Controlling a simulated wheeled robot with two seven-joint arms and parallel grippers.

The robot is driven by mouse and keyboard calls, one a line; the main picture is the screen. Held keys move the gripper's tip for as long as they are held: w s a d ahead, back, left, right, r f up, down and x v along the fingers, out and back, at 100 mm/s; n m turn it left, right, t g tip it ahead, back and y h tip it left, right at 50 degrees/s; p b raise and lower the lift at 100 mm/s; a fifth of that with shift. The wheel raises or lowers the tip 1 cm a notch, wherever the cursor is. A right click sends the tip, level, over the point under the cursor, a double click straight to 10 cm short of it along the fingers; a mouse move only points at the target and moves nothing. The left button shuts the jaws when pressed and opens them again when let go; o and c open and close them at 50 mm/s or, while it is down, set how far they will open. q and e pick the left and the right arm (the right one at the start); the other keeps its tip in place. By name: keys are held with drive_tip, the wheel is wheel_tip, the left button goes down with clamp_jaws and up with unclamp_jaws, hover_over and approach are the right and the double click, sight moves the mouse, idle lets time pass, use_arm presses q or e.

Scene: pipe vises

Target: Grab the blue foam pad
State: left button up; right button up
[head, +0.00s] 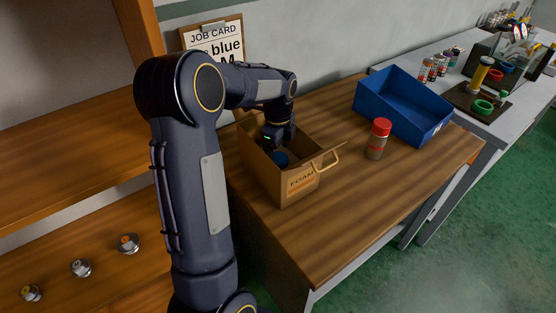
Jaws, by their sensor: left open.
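A cardboard box (259,176) labelled FOAM stands on the wooden bench, with its flaps folded out. A blue piece (281,159), which looks like the blue foam pad, shows in small part inside the box, just below my left gripper. My left gripper (276,148) reaches down into the box from above and is open. Its fingertips are mostly hidden by the box wall and the wrist, so I cannot tell whether they touch the pad. My right gripper is not in view.
A blue bin (388,110) and a red-capped bottle (378,139) stand to the right on the bench (330,235). A job card (213,43) reading blue hangs behind my left arm. Wooden shelves with several metal fittings (81,267) are at the left.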

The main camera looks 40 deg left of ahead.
sight(281, 159)
use_arm(q)
drive_tip(key=shift+f, duration=1.3)
drive_tip(key=c, duration=1)
drive_tip(key=shift+c, duration=0.2)
